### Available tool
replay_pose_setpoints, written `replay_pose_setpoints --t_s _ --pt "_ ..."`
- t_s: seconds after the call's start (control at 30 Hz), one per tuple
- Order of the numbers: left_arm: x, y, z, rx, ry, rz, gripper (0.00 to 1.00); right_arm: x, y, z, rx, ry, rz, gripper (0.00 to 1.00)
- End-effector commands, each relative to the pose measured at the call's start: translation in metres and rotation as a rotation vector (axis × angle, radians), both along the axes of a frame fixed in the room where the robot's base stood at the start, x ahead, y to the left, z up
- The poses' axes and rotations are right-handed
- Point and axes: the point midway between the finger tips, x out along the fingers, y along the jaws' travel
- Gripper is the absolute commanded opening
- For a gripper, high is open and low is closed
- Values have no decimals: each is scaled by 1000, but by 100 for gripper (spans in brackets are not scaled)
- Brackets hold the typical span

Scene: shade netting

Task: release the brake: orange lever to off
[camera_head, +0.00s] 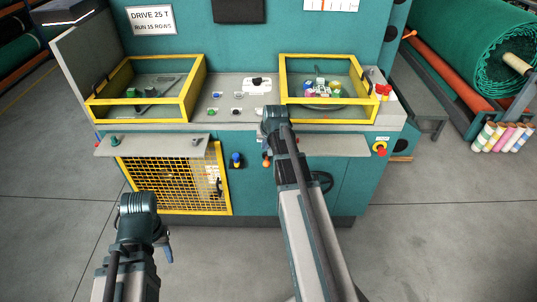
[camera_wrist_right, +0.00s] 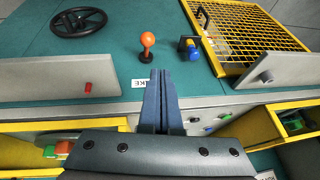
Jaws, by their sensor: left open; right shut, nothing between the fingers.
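The orange lever (camera_wrist_right: 147,40) has a round orange knob on a short stem with a black base, on the teal front panel. In the head view only a bit of the orange lever (camera_head: 266,160) shows beside my right arm. My right gripper (camera_wrist_right: 160,73) is shut and empty. Its fingertips appear just below the lever in the wrist picture, apart from the knob, beside a partly hidden white label (camera_wrist_right: 138,83). My left gripper (camera_head: 166,246) is open, low in front of the machine and away from the lever; its fingers are mostly hidden.
A blue-knobbed lever (camera_wrist_right: 191,50) stands beside the orange one. A black handwheel (camera_wrist_right: 78,21) and a yellow mesh guard (camera_wrist_right: 255,38) flank them. Grey shelves (camera_head: 150,145) jut out above the panel. A red stop button (camera_head: 380,149) is at the right.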

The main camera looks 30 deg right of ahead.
Motion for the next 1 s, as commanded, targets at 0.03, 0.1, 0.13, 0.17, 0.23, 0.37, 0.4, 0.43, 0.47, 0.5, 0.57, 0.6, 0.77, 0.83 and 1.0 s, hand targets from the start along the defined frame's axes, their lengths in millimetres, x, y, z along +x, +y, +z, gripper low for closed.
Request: replay_pose_setpoints --t_s 0.03,0.1,0.13,0.17,0.23,0.37,0.4,0.43,0.47,0.5,0.57,0.6,0.77,0.83,1.0 --pt "0 0 3 0 0 0 50 3 -18 4 1 -16 -31 0" --pt "0 0 3 0 0 0 50 4 -31 6 2 -32 -56 0" --pt "0 0 4 0 0 0 50 4 -35 7 3 -36 -64 0" --pt "0 0 4 0 0 0 50 4 -38 7 3 -40 -69 0" --pt "0 0 4 0 0 0 50 4 -41 8 3 -46 -75 0" --pt "0 0 3 0 0 0 50 4 -41 8 3 -46 -76 0" --pt "0 0 3 0 0 0 50 4 -41 8 3 -46 -75 0" --pt "0 0 3 0 0 0 50 4 -41 8 3 -46 -75 0" --pt "0 0 3 0 0 0 50 4 -41 8 3 -45 -75 0" --pt "0 0 3 0 0 0 50 4 -41 8 3 -45 -75 0" --pt "0 0 3 0 0 0 50 4 -41 7 3 -45 -74 0" --pt "0 0 2 0 0 0 50 4 -41 6 3 -45 -74 0" --pt "0 0 -5 0 0 0 50 7 -42 -1 3 -44 -74 0" --pt "0 0 -10 0 0 0 50 10 -42 -6 3 -44 -74 0" --pt "0 0 -29 0 0 0 50 18 -45 -25 2 -43 -74 0"
